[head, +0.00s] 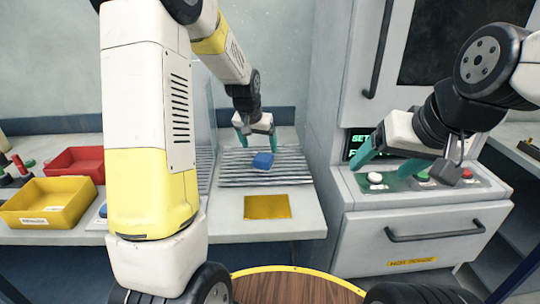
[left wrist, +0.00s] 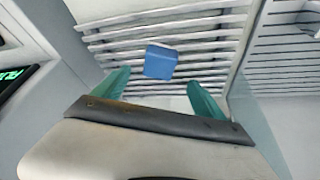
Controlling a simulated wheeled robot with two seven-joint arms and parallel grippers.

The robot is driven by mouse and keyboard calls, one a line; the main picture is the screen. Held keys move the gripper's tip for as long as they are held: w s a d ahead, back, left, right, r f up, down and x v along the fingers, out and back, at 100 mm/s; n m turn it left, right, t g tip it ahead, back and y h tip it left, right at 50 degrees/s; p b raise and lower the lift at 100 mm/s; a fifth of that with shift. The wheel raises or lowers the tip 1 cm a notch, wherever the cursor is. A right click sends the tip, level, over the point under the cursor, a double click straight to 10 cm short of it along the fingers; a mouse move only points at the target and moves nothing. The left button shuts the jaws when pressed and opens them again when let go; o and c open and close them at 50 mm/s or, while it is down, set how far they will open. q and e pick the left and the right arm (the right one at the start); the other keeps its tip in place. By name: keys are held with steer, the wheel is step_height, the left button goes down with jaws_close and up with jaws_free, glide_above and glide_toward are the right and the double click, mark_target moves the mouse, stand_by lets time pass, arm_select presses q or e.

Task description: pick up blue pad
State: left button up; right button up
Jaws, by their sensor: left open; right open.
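The blue pad (head: 263,160) lies on a grey slatted rack (head: 240,176) on the counter by the wall. My left gripper (head: 255,130) is above and just behind the pad, its teal fingers apart. In the left wrist view the pad (left wrist: 160,61) lies beyond and between the two open fingertips (left wrist: 156,85), with nothing held. My right gripper (head: 400,160) is at the right, in front of the machine's control panel, with teal fingers spread and empty.
A yellow square plate (head: 267,207) lies on the counter in front of the rack. Red (head: 75,164) and yellow (head: 48,202) bins stand at the left. The machine (head: 410,235) with a button panel and drawer stands at right. A round wooden top (head: 295,287) is in front.

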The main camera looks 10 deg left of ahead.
mark_target(264, 156)
arm_select(q)
steer(key=x, duration=0.9)
steer(key=shift+w+d+r, duration=0.1)
steer(key=shift+w+d, duration=0.05)
steer(key=shift+w, duration=0.05)
steer(key=c, duration=1.6)
steer(key=shift+r, duration=0.1)
steer(key=shift+c, duration=0.2)
steer(key=shift+r, duration=0.1)
steer(key=shift+r, duration=0.25)
steer(key=v, duration=0.3)
steer(key=shift+w+d+r, duration=0.1)
steer(key=shift+w+d, duration=0.05)
steer(key=shift+w, duration=0.2)
steer(key=s+d+r, duration=0.1)
steer(key=s+d, duration=0.2)
steer(key=s, duration=1.2)
steer(key=shift+s, duration=0.15)
